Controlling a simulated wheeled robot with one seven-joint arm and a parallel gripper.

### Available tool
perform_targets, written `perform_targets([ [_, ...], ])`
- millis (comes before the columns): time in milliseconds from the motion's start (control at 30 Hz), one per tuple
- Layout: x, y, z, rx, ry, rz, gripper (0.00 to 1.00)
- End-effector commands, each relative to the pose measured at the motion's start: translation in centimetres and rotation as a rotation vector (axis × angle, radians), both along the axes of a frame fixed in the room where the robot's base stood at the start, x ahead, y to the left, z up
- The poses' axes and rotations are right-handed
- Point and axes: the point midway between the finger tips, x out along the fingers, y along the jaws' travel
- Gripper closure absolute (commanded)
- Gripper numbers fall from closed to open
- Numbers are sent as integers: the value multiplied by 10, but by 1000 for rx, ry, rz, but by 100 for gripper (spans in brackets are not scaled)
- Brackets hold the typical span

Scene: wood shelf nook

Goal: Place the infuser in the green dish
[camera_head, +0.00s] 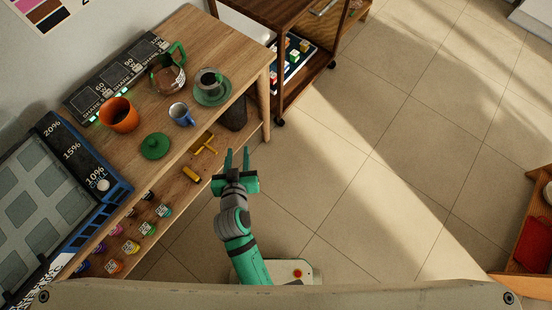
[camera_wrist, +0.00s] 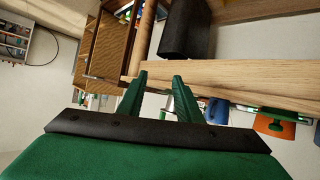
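A green dish (camera_head: 212,97) lies near the right end of the wooden shelf top, with a small dark-and-grey cup-shaped item (camera_head: 209,82) on it. I cannot tell whether that item is the infuser. A round green piece with a knob (camera_head: 155,146) lies near the shelf's front edge; it looks like a lid. My gripper (camera_head: 238,159) is in front of the shelf, below and right of these things in the head view. Its two green fingers are apart and nothing is between them; they show in the wrist view (camera_wrist: 162,95) too.
On the shelf top are a glass pitcher (camera_head: 167,76), an orange pot (camera_head: 118,114) and a blue mug (camera_head: 181,115). The lower shelf holds yellow pieces (camera_head: 204,144) and a dark object (camera_head: 233,115). A brown cart (camera_head: 280,30) stands behind.

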Motion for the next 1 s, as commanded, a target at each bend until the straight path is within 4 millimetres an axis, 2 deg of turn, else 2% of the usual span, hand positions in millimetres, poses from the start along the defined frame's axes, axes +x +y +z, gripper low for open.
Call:
perform_targets([
  [33, -17, -10, -7, 6, 6, 8, 68],
  [100, -36, -21, -10, 16, -2, 24, 68],
  [267, -81, -44, -7, 45, -32, 41, 68],
  [467, -136, -73, 14, 74, -91, 23, 68],
  [600, -172, -93, 37, 84, -142, -13, 68],
  [800, -207, -114, 70, 82, -206, -70, 68],
  [1000, -218, -121, 83, 76, -232, -94, 68],
])
